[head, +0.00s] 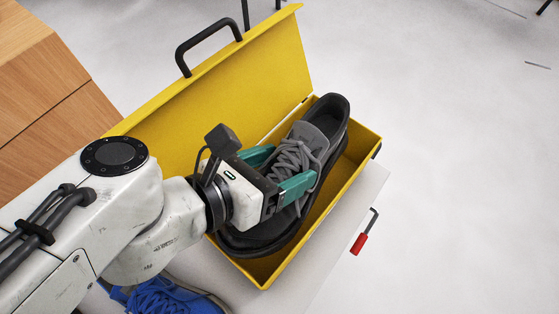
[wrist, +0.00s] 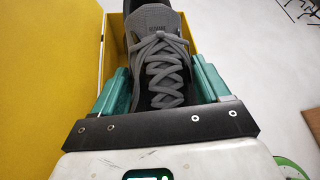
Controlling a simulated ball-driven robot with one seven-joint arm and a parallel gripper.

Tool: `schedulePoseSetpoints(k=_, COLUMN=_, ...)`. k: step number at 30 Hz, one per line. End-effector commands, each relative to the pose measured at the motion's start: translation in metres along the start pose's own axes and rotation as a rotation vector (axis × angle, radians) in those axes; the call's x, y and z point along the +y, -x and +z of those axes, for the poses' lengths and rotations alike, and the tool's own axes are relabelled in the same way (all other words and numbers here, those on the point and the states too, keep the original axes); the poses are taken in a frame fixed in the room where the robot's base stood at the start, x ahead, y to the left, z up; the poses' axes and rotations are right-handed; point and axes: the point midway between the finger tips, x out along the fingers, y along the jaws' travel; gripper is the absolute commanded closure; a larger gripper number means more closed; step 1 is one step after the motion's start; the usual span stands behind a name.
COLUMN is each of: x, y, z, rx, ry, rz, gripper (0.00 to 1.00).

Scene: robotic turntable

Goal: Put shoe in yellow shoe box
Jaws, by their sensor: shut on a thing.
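A grey and black shoe (head: 330,118) with grey laces lies lengthwise over the open yellow shoe box (head: 368,141), largely within its walls. Whether its sole touches the box floor cannot be seen. My gripper (head: 279,170) has its teal fingers on both sides of the laced part and is shut on the shoe. In the wrist view the shoe (wrist: 162,60) sits between the two teal fingers, with its heel pointing away. The box's yellow side shows at the left of the wrist view (wrist: 40,70). Part of the shoe is hidden behind my gripper.
The box lid (head: 240,85) stands open along the left, with a black handle (head: 207,42). A blue shoe (head: 165,298) lies at the bottom, below my arm. A wooden cabinet (head: 45,85) stands at the left. A red-tipped lever (head: 358,244) sticks out at the right.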

Motion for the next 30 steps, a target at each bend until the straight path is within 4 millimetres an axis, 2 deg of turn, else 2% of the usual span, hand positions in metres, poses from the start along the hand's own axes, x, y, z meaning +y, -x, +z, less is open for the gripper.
schedulePoseSetpoints(k=3, x=0.000, y=0.000, z=0.000, rx=-0.001, ry=0.000, rz=0.000, gripper=1.00)
schedulePoseSetpoints(k=4, x=0.000, y=0.000, z=0.000, rx=0.000, ry=0.000, rz=0.000, gripper=0.22)
schedulePoseSetpoints(k=6, x=0.000, y=0.000, z=0.000, rx=0.000, ry=0.000, rz=0.000, gripper=0.15)
schedulePoseSetpoints(k=11, x=0.000, y=0.000, z=0.000, rx=0.000, ry=0.001, rz=0.000, gripper=0.00)
schedulePoseSetpoints(k=24, x=0.000, y=0.000, z=0.001, rx=0.000, ry=0.001, rz=0.000, gripper=0.00)
schedulePoseSetpoints(k=30, x=-0.004, y=0.008, z=0.015, rx=0.002, ry=0.001, rz=0.000, gripper=0.00)
